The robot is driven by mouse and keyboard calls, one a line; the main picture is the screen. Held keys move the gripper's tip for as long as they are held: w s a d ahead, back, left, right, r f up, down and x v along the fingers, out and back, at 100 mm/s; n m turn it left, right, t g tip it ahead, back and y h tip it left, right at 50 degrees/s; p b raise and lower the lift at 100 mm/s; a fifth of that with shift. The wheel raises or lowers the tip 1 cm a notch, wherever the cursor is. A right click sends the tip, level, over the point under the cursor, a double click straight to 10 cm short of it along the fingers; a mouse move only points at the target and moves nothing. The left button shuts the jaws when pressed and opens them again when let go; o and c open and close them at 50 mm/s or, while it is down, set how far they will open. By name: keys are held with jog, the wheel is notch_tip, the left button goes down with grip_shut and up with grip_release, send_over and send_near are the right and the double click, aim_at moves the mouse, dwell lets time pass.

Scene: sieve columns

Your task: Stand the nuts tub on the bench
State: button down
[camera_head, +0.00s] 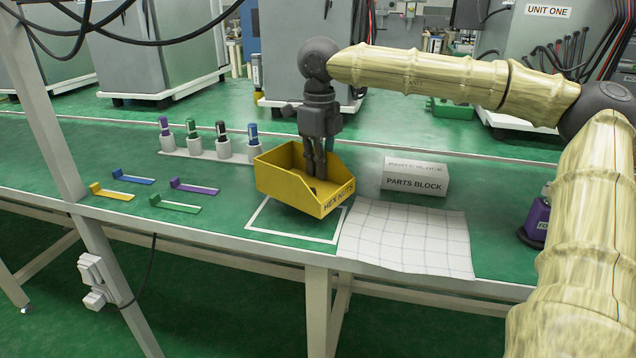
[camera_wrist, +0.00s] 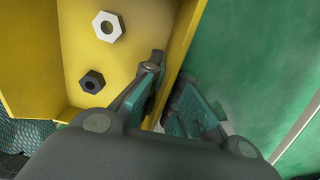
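The nuts tub (camera_head: 290,188) is a yellow open-topped bin with "HEX NUTS" on its front lip. In the head view it looks tilted and seems to hang just above the bench (camera_head: 225,180), behind a white outlined square (camera_head: 262,232). My gripper (camera_head: 317,174) points down at the tub. In the wrist view, the fingers of my gripper (camera_wrist: 170,85) close on either side of the tub's wall (camera_wrist: 185,45), one inside and one outside. A pale hex nut (camera_wrist: 108,26) and a dark one (camera_wrist: 92,82) show inside. The tub's underside is hidden.
A white gridded sheet (camera_head: 405,238) lies right of the outline, with a parts block (camera_head: 415,178) behind it. A rack of several capped bottles (camera_head: 222,148) stands behind left. Several coloured angled pieces (camera_head: 195,187) lie left. A purple bottle (camera_head: 536,220) stands far right.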

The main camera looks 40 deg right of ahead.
jog(key=shift+w+d, duration=0.15)
jog(key=shift+w, duration=0.1)
jog(key=shift+f, duration=0.15)
notch_tip(320, 180, down, 3)
jog(key=shift+f+b, duration=0.2)
jog(key=shift+b, duration=0.8)
jog(key=shift+r, duration=0.15)
jog(key=c, duration=2)
grip_release()
jog(key=shift+c, duration=0.2)
jog(key=o, duration=0.4)
jog(key=shift+f, duration=0.2)
